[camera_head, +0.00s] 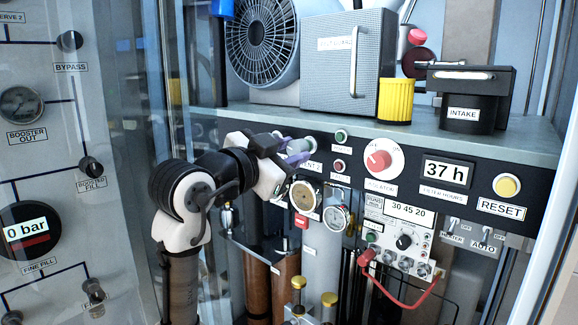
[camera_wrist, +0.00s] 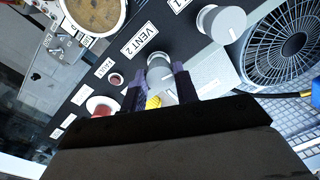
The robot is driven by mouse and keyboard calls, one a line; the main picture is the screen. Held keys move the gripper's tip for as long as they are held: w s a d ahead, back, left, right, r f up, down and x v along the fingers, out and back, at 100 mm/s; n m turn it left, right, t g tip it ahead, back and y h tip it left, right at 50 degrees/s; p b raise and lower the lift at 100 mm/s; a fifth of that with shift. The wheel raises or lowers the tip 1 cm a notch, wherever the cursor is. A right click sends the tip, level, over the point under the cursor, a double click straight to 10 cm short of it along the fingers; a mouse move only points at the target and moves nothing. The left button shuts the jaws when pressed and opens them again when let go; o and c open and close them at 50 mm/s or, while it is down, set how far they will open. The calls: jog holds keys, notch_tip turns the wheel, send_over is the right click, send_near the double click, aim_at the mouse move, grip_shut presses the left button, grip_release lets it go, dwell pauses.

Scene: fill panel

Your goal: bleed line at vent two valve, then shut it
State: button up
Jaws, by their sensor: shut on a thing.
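The vent two valve is a grey-white round knob (camera_wrist: 158,68) on the dark panel strip, with a "VENT 2" label (camera_wrist: 138,38) beside it in the wrist view. My gripper (camera_wrist: 160,86) has its two purple fingers on either side of this knob and is shut on it. In the head view my gripper (camera_head: 289,148) reaches the strip from the left, and the knob (camera_head: 300,146) shows partly between the fingers. The knob's exact turn angle cannot be read. A round gauge (camera_head: 304,196) sits below it; its reading is too small to tell.
A neighbouring grey knob (camera_wrist: 221,22) sits close by in the wrist view. A second gauge (camera_head: 336,217), a red isolator knob (camera_head: 379,160) and a red hose (camera_head: 402,303) are to the right. A fan (camera_head: 262,42) and grey box (camera_head: 348,62) stand on the shelf above.

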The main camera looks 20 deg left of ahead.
jog(key=m+b, duration=0.1)
jog(key=m, duration=0.1)
jog(key=m+b, duration=0.1)
jog(key=shift+f+m, duration=0.2)
jog(key=shift+m, duration=0.2)
jog(key=m+b, duration=0.2)
jog(key=m, duration=0.1)
jog(key=shift+m+h, duration=0.3)
jog(key=shift+m, duration=0.1)
jog(key=m+b, duration=0.2)
jog(key=m, duration=0.1)
jog(key=shift+r+m, duration=0.1)
jog(key=shift+m, duration=0.3)
jog(key=shift+m+h+b, duration=0.3)
jog(key=shift+m+b, duration=0.2)
jog(key=shift+m, duration=1.8)
jog(key=o, duration=1)
jog(key=shift+r, duration=0.15)
jog(key=shift+c, duration=0.2)
jog(key=shift+a, duration=0.1)
jog(key=b+v, duration=0.2)
jog(key=v, duration=0.5)
jog(key=shift+s, duration=0.25)
